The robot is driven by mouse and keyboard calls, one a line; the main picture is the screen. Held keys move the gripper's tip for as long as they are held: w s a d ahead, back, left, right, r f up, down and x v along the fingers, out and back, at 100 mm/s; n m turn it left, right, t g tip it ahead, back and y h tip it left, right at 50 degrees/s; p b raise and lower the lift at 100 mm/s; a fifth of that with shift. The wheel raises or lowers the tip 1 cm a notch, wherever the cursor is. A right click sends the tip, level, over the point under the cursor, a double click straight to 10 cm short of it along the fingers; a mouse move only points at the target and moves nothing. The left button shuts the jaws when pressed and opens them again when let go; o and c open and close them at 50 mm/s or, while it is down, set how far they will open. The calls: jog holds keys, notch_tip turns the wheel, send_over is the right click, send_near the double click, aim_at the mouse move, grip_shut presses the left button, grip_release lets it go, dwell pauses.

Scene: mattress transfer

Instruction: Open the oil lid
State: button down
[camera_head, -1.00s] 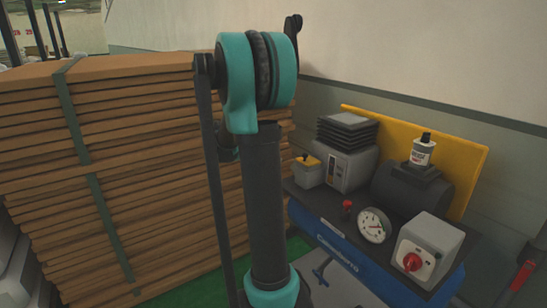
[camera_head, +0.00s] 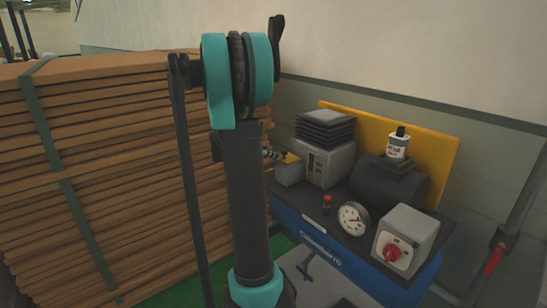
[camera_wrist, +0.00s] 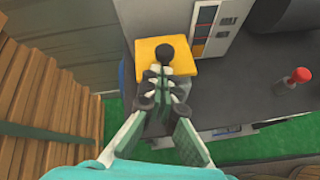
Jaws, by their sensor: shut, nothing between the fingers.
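A small grey box (camera_head: 289,174) with a yellow lid (camera_head: 292,157) stands at the left end of the machine. In the wrist view the yellow lid (camera_wrist: 184,52) is down flat and has a round black knob (camera_wrist: 164,54). My gripper (camera_wrist: 163,80) is shut and empty, its fingertips over the lid's near edge, just short of the knob. Whether they touch the lid or knob I cannot tell. In the head view my gripper (camera_head: 281,155) is at the left side of the lid, partly hidden by my arm.
A louvred grey unit (camera_head: 327,161) stands right beside the box. A red-topped valve (camera_head: 327,204), a gauge (camera_head: 354,218), a red-knob switch box (camera_head: 404,247) and a black-capped bottle (camera_head: 397,146) are further right. Stacked boards (camera_head: 110,170) rise close on the left.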

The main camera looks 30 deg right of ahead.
jog(key=shift+r, duration=0.15)
jog(key=shift+d+r+y, duration=0.15)
jog(key=shift+r+y, duration=0.05)
jog(key=shift+y, duration=0.2)
jog(key=shift+d+r+y, duration=0.15)
jog(key=shift+r+y, duration=0.2)
jog(key=shift+y, duration=0.05)
jog(key=y, duration=0.6)
send_near(288, 156)
jog(key=shift+d+f, duration=0.55)
jog(key=shift+d, duration=0.1)
jog(key=d+y, duration=0.1)
jog(key=d+r+y, duration=0.1)
jog(key=y, duration=0.1)
jog(key=shift+w+d+n+g, duration=0.1)
jog(key=shift+n+g, duration=0.2)
jog(key=shift+w+d+r, duration=0.1)
jog(key=shift+d, duration=0.8)
jog(key=shift+w+d+r, duration=0.1)
jog(key=shift+d, duration=0.85)
jog(key=shift+r, duration=0.2)
